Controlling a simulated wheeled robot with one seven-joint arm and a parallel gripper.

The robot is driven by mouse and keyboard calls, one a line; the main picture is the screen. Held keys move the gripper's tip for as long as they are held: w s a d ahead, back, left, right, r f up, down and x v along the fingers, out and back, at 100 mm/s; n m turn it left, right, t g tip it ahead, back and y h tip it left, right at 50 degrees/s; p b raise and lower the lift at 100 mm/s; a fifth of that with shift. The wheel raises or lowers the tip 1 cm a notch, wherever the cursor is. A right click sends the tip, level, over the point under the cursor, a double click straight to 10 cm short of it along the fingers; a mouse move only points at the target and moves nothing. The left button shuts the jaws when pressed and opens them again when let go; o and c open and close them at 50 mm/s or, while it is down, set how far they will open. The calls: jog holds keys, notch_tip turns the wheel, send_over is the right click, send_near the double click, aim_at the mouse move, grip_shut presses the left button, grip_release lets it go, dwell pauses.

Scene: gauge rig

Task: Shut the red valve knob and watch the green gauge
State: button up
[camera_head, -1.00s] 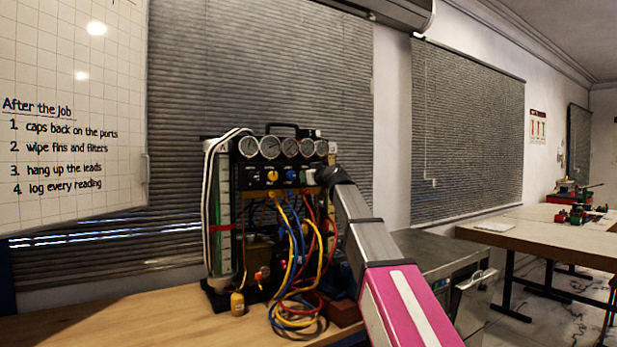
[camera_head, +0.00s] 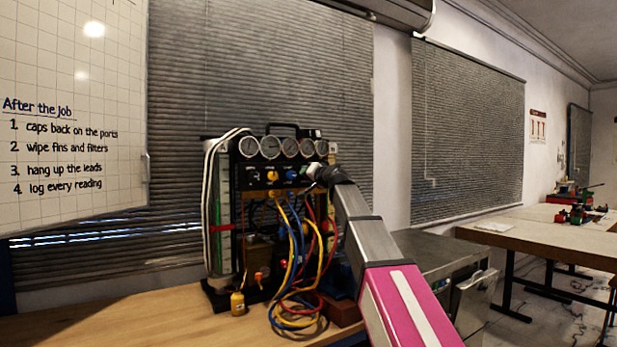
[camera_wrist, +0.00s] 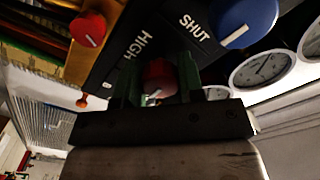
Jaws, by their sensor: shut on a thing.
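The red valve knob (camera_wrist: 158,79) sits between the two green fingers of my gripper (camera_wrist: 157,88) in the wrist view. My gripper is shut on it, and the fingers and palm hide part of it. A white mark shows on the knob. The panel beside it reads "HIGH" and "SHUT". In the head view my gripper (camera_head: 312,174) meets the right side of the rig panel and the held knob is hidden. Several round white gauges (camera_head: 270,147) line the rig's top; one gauge (camera_wrist: 263,68) shows larger in the wrist view. I cannot tell which is green.
A blue knob (camera_wrist: 243,20) and another red knob (camera_wrist: 88,29) flank the held one in the wrist view. Looped hoses (camera_head: 293,285) hang before the rig onto the wooden bench (camera_head: 150,318). A metal cabinet (camera_head: 440,255) stands to the right.

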jog(key=shift+m, duration=0.6)
jog(key=o, duration=0.9)
jog(key=v, duration=1.1)
jog(key=shift+w, duration=0.1)
